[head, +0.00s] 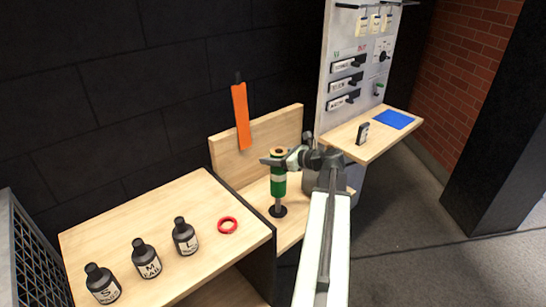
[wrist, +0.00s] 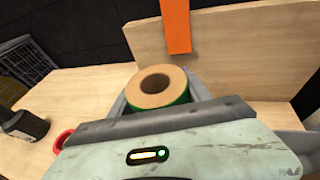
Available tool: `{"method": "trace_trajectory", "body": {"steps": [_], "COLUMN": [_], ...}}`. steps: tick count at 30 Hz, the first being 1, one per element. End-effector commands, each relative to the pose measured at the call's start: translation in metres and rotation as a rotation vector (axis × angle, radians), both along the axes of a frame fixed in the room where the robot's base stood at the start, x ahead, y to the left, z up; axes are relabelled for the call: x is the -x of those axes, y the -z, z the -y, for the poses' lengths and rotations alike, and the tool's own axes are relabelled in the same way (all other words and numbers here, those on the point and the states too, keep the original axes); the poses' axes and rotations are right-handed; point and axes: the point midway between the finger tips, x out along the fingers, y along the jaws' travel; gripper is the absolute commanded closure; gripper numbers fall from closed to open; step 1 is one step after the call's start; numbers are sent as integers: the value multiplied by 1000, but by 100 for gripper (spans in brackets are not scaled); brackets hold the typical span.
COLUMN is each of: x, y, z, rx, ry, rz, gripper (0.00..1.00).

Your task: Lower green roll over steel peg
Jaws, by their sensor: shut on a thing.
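The green roll (head: 278,187), with a white band and a tan core, is upright in my gripper (head: 281,161). My gripper is shut on its upper part. In the wrist view the roll (wrist: 158,88) shows its tan top face and open centre hole between the grey jaws. The steel peg (head: 278,203) stands on a round dark base directly below the roll in the head view. A short length of peg shows between the roll's lower edge and the base. I cannot tell how much of the peg is inside the roll.
An orange strip (head: 241,117) hangs by the wooden back board (head: 290,123). On the left bench are several dark labelled bottles (head: 185,237) and a red ring (head: 228,225). On the right, a shelf holds a blue mat (head: 394,120) and a small dark item (head: 363,133).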

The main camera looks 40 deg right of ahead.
Motion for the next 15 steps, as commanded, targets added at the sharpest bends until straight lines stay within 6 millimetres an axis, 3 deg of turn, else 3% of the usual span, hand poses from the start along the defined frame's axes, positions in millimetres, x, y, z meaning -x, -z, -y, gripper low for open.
{"method": "trace_trajectory", "body": {"steps": [15], "x": [0], "y": [3], "z": [1], "rx": [-1], "ry": [1], "rz": [1], "gripper": [100]}}
